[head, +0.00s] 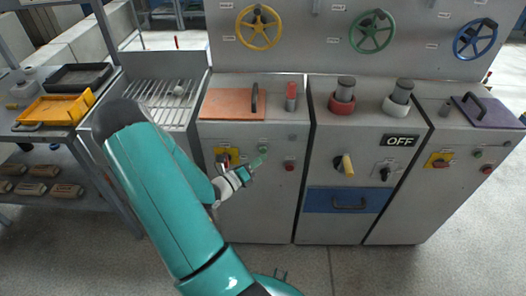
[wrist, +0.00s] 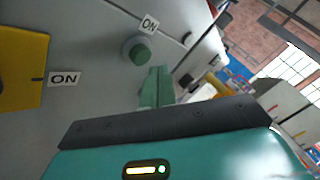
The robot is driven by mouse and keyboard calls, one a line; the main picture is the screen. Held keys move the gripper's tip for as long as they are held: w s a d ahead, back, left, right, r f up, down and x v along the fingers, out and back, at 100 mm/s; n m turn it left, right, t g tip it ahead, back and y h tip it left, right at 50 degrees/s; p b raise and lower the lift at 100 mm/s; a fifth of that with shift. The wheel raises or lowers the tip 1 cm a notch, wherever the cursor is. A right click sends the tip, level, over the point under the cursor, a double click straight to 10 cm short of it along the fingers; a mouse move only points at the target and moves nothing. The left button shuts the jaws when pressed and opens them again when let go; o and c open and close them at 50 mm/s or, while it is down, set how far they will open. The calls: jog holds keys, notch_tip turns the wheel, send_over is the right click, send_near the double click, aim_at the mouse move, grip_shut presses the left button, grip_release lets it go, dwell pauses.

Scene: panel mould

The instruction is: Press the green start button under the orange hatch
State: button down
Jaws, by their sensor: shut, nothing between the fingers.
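The orange hatch (head: 228,104) lies closed on top of the left grey cabinet, with a dark upright handle. Below it on the front face is a small green button (head: 263,149). In the wrist view the green button (wrist: 140,55) sits in a round grey collar under an "ON" label. My gripper (head: 258,161) is in front of that face, just below the button. Its green fingers (wrist: 157,72) are together and empty, with the tips close to the button's lower right. I cannot tell whether they touch it.
A red button (head: 290,165) is to the right.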

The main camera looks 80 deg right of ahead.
jog(key=a, duration=0.2)
jog(key=s+a, duration=0.1)
jog(key=a, duration=0.1)
jog(key=shift+a, duration=0.3)
dwell(0.8)
jog(key=w+a+r+m+t+y, duration=0.3)
jog(key=w+a+r+m+y, duration=0.35)
jog(key=a, duration=0.45)
jog(key=w+a+r+m+t+y, duration=0.3)
jog(key=w+a+r+m, duration=0.35)
jog(key=a+m, duration=0.35)
jog(key=w+a+r+m+t+y, duration=0.2)
jog(key=a+r+t, duration=0.3)
jog(key=a, duration=0.6)
jog(key=w+a+r+m+t+y, duration=0.2)
jog(key=a+r+t+y, duration=0.2)
jog(key=a+r, duration=0.4)
jog(key=a, duration=0.4)
jog(key=shift+w+a+m+t, duration=0.2)
jog(key=shift+w+m+t, duration=0.1)
jog(key=shift+m+t, duration=0.1)
